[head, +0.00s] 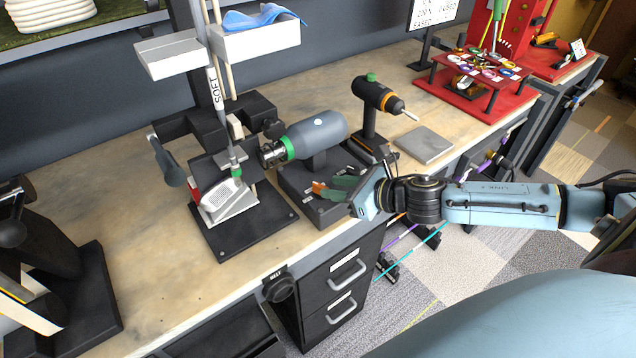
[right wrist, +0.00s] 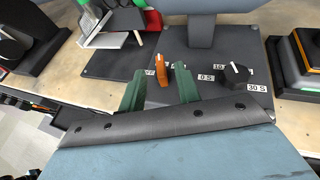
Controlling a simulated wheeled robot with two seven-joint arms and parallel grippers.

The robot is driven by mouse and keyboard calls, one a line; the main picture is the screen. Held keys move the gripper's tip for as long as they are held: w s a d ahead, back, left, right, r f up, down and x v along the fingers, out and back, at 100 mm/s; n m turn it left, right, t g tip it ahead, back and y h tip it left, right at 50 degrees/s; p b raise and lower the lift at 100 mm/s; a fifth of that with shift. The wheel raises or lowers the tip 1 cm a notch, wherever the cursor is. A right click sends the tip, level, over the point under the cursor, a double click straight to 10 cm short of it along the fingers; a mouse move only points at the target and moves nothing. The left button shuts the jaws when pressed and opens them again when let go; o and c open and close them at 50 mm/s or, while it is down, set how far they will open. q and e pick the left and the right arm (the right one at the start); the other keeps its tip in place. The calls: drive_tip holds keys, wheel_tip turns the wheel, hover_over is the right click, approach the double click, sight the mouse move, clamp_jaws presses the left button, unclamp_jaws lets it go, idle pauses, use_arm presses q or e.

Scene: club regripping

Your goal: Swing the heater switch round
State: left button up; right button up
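The heater is a grey cylinder (head: 318,132) with a green ring, on a dark stand and base (head: 294,190). Its orange switch (right wrist: 162,76) is on the base, beside a partly hidden label; it also shows in the head view (head: 318,187). My right gripper (right wrist: 159,72) is open, its green fingers on either side of the orange switch, with a gap visible on both sides. In the head view the right gripper (head: 336,188) is low over the heater base's right end. My left gripper is in neither view.
A black knob (right wrist: 236,73) with second marks sits right of the switch. A club (head: 225,130) stands in a holder left of the heater. A drill-like tool (head: 376,95) and a grey plate (head: 424,145) are to the right. The bench's left part is mostly clear.

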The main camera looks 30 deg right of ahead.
sight(320, 185)
drive_tip(key=shift+p+x, duration=0.35)
drive_tip(key=shift+x, duration=2.45)
clamp_jaws()
